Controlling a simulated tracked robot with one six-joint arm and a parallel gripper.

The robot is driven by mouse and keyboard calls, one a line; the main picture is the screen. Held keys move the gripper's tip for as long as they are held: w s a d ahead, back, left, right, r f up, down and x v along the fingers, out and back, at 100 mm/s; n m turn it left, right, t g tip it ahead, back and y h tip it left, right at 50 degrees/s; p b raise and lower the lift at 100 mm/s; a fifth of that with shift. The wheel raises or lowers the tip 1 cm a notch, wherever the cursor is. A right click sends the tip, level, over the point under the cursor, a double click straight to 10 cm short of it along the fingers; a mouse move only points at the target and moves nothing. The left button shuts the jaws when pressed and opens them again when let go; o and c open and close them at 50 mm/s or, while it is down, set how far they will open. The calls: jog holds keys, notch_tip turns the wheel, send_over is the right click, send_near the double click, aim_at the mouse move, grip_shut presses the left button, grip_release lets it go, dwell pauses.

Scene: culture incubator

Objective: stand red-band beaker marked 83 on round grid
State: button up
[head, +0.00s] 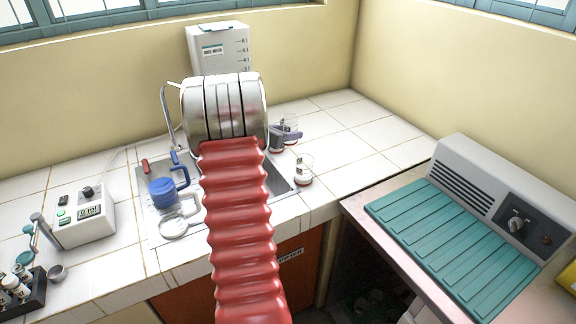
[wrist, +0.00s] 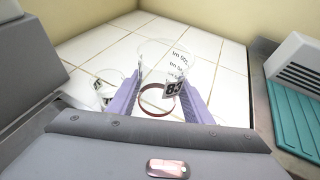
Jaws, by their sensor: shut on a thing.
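The beaker marked 83 (wrist: 172,88) is clear glass with a dark red band near its base and a black-and-white label. It sits between the two purple fingers of my gripper (wrist: 166,98), which is shut on it. In the head view the beaker (head: 292,124) shows partly behind my gripper (head: 284,135), over the white tiles right of the sink. I cannot tell whether its base touches the tiles.
Another clear beaker (head: 303,169) stands near the sink's right edge; it also shows in the wrist view (wrist: 106,86). A control box (head: 83,216) stands left. The tiles at the back right (head: 345,125) are clear.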

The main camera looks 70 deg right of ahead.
jog(key=shift+f, duration=3.1)
jog(key=shift+f, duration=1.85)
jog(key=shift+f, duration=0.1)
jog(key=o, duration=1.1)
jog(key=v, duration=1.2)
